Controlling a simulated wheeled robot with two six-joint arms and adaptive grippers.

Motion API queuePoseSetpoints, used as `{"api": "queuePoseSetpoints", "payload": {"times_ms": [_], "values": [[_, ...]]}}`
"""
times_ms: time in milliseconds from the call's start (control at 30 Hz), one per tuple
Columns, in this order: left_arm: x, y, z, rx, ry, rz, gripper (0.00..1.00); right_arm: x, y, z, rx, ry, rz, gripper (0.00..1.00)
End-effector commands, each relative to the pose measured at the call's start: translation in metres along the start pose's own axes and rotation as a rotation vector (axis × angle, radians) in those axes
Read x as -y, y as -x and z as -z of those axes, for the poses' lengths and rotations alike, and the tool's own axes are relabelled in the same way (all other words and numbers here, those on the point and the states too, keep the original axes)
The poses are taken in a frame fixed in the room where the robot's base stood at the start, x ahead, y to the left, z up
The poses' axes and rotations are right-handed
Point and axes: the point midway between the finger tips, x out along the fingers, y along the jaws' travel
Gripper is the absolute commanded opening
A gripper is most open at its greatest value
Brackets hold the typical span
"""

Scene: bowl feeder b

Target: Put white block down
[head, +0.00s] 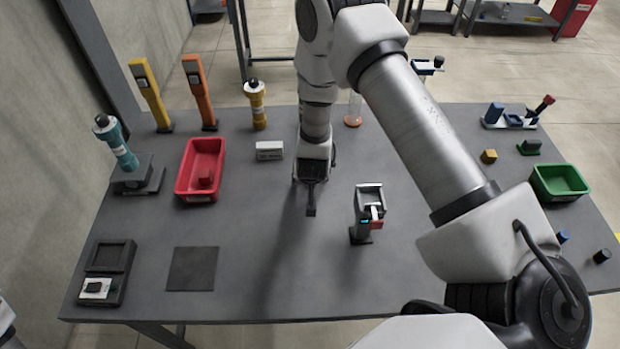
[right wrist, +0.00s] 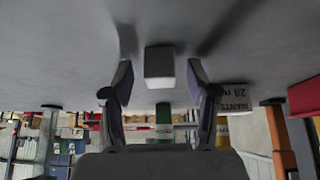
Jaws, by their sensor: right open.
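The white block (right wrist: 159,62) shows in the right wrist view, between the two fingers of my right gripper (right wrist: 160,80). That gripper is open, with a gap on each side of the block. The block appears to stand on the grey table, which fills the top of this view. In the head view my right gripper (head: 311,208) points down over the middle of the table, and I cannot make out the block there; the gripper and arm seem to hide it. My left gripper is out of view.
A labelled pale box (head: 270,150) is left of the gripper, with a red bin (head: 186,197) farther left. A small device (head: 368,210) with a red part stands close on the right. A dark square mat (head: 193,268) lies front left. The front middle table is clear.

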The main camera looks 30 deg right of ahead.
Motion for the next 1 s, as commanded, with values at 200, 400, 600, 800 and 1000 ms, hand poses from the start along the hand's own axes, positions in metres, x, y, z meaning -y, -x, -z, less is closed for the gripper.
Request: {"api": "queuePoseSetpoints", "payload": {"times_ms": [200,400,600,800,1000], "values": [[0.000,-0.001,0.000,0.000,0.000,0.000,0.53,0.000,-0.001,0.000,0.000,0.000,0.000,0.48],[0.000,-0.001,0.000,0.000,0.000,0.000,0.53,0.000,-0.001,0.000,0.000,0.000,0.000,0.05],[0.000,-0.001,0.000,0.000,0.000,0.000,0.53,0.000,-0.001,0.000,0.000,0.000,0.000,0.05],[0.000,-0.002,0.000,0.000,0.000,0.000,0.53,0.001,0.013,0.009,-0.003,-0.002,0.001,0.05],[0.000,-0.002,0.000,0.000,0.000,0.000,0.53,0.001,0.056,0.034,-0.004,-0.002,0.002,0.05]]}}
